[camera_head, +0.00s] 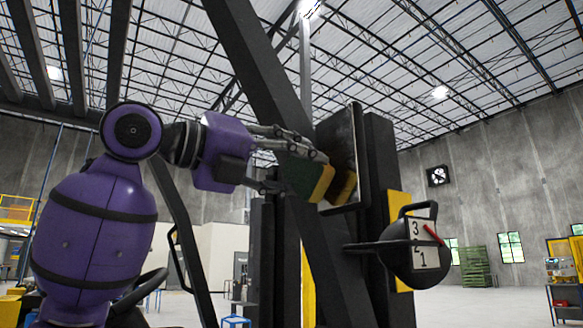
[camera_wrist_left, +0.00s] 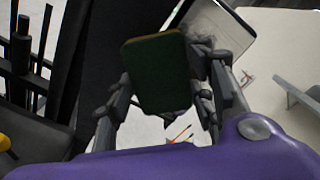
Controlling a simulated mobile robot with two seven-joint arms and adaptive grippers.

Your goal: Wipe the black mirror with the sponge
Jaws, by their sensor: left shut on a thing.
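The sponge (camera_head: 321,184), yellow with a dark green side, is held between the fingers of my left gripper (camera_head: 305,172). In the left wrist view the sponge (camera_wrist_left: 157,75) shows its green face between the two fingers of my left gripper (camera_wrist_left: 160,95). The black mirror (camera_head: 344,150) stands upright on the dark post, just right of the sponge. A yellow reflection of the sponge shows in its lower part. I cannot tell whether the sponge touches the glass. In the left wrist view part of the mirror (camera_wrist_left: 222,28) shows behind the sponge. My right gripper is not in view.
A thick dark diagonal beam (camera_head: 285,95) runs close by my left gripper. A round black dial with numbers (camera_head: 415,250) sticks out below right of the mirror. A dark upright post (camera_head: 381,180) stands behind the mirror. Open floor lies beyond at the right.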

